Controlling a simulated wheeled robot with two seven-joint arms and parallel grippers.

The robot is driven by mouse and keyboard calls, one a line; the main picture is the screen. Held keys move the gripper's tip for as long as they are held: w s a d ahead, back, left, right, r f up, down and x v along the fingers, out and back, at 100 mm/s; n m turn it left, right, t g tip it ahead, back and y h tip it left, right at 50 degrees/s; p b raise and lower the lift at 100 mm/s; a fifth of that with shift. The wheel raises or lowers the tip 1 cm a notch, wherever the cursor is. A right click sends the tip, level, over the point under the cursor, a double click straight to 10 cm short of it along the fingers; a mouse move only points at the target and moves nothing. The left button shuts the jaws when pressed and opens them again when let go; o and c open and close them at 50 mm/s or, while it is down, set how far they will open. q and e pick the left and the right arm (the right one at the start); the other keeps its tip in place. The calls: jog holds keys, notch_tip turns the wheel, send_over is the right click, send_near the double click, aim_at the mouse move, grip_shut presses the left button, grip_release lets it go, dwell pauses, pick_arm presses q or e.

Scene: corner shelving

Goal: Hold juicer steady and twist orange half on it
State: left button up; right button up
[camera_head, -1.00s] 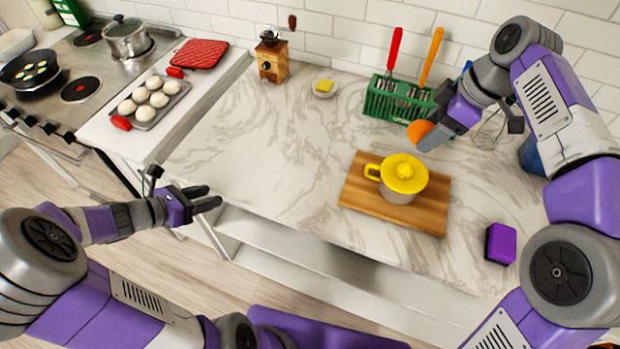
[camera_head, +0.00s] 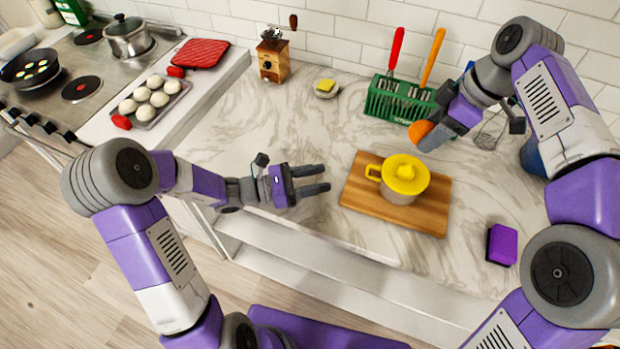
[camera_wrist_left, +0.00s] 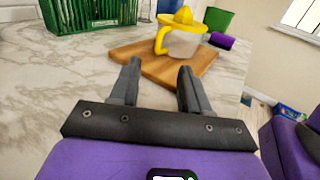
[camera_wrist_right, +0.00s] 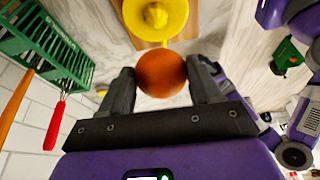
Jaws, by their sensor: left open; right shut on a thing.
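The juicer (camera_head: 402,182) has a yellow top with a yellow handle on its left and a pale lower body. It stands upright on a wooden board (camera_head: 430,217). It also shows in the left wrist view (camera_wrist_left: 180,42). My left gripper (camera_head: 325,180) is open and empty, left of the board, its fingers pointing toward the juicer's handle. My right gripper (camera_head: 422,140) is shut on the orange half (camera_head: 419,131), held above and behind the juicer, apart from it. In the right wrist view the orange half (camera_wrist_right: 161,73) sits between the fingers, its rounded side showing.
A green rack (camera_head: 395,105) with red- and orange-handled utensils stands close behind the right gripper. A whisk (camera_head: 489,130) is right of it. A purple sponge (camera_head: 502,244) lies right of the board. The counter left of the board is mostly clear.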

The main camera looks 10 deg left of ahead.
aim_at(367, 170)
pick_arm(q)
jog(key=x, duration=1.1)
grip_shut()
dwell(0.3)
jog(key=shift+c, duration=1.1)
grip_release()
grip_shut()
